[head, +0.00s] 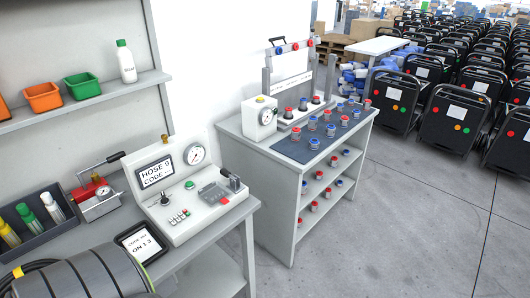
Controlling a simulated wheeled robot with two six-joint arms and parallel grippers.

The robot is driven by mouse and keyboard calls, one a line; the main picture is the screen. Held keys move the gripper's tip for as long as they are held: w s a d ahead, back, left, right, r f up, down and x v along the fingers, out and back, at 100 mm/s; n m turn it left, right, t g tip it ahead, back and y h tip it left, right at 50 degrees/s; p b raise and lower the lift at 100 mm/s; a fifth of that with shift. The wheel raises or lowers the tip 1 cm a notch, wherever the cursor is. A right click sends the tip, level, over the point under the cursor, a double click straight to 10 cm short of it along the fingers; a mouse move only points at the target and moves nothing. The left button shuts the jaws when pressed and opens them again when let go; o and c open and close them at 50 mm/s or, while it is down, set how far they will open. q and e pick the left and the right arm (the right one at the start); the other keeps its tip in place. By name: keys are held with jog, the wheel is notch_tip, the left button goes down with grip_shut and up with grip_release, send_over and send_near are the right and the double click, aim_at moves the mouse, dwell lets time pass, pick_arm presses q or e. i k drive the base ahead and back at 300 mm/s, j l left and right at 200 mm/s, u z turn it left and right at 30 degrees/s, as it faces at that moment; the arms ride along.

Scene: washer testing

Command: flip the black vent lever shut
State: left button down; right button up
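A grey test console (177,226) stands on the near bench, with a screen (156,173) reading "HOSE 9 CODE". A round gauge (194,154) sits at its top right, and it has a green button and several small buttons. A small black lever (226,174) sticks up at the right end of the console, its handle tilted up and to the left; it looks like the vent lever. A red hand pump (92,187) with a long black handle and a gauge stands left of the console. Neither of my grippers is in view.
A dark ribbed cylinder (85,276) and a tablet (141,243) lie at the front of the bench. A black tray (35,222) holds bottles at left. A second bench (253,157) with red and blue fittings stands behind. The floor (400,240) at right is clear.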

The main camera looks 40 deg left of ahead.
aim_at(225, 173)
jog(key=i+u, duration=0.15)
jog(key=i, duration=0.4)
jog(key=i+l+u, duration=0.1)
jog(key=i, duration=0.45)
jog(key=i+l+u, duration=0.15)
jog(key=i, duration=0.4)
jog(key=i+u, duration=0.3)
jog(key=u, duration=0.15)
jog(key=i+l+u, duration=0.2)
jog(key=u, duration=0.25)
jog(key=i+l+u, duration=0.25)
jog(key=u, duration=0.2)
jog(key=i+l+u, duration=0.25)
jog(key=u, duration=0.2)
jog(key=i+l+u, duration=0.15)
jog(key=u, duration=0.2)
jog(key=i+l+u, duration=0.15)
jog(key=l+u, duration=0.15)
jog(key=i+l+u, duration=0.1)
jog(key=l+u, duration=0.25)
